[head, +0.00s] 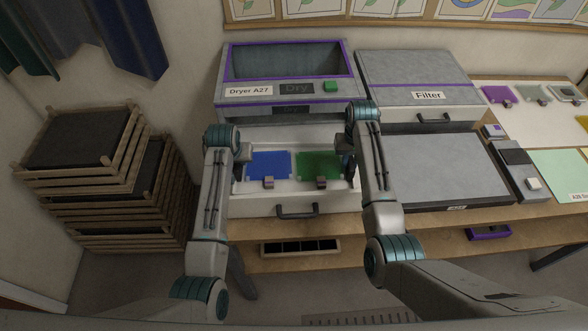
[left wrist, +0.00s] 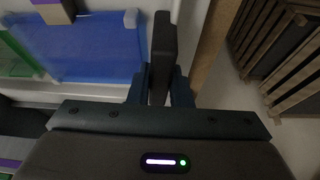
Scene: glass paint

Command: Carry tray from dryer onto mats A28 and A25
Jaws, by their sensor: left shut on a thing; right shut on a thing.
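The pale tray (head: 294,185) lies in the open drawer of the dryer (head: 284,98), labelled "Dryer A27". It bears a blue pane (head: 266,163) and a green pane (head: 318,163), each with a small brownish block at its front edge. My left gripper (head: 243,153) is at the tray's left end, shut on a dark upright grip (left wrist: 162,50), seen in the left wrist view. My right gripper (head: 347,153) is shut at the tray's right end; its fingers are partly hidden. A light green mat (head: 560,172) at the far right has a partly cut-off label. Mat A25 cannot be made out.
The drawer front with its handle (head: 297,210) stands out before the dryer. The filter unit (head: 420,88) and a grey flat-topped box (head: 447,170) stand to the right. Wooden racks (head: 85,140) are stacked at left. Small coloured panes lie on the white table at right.

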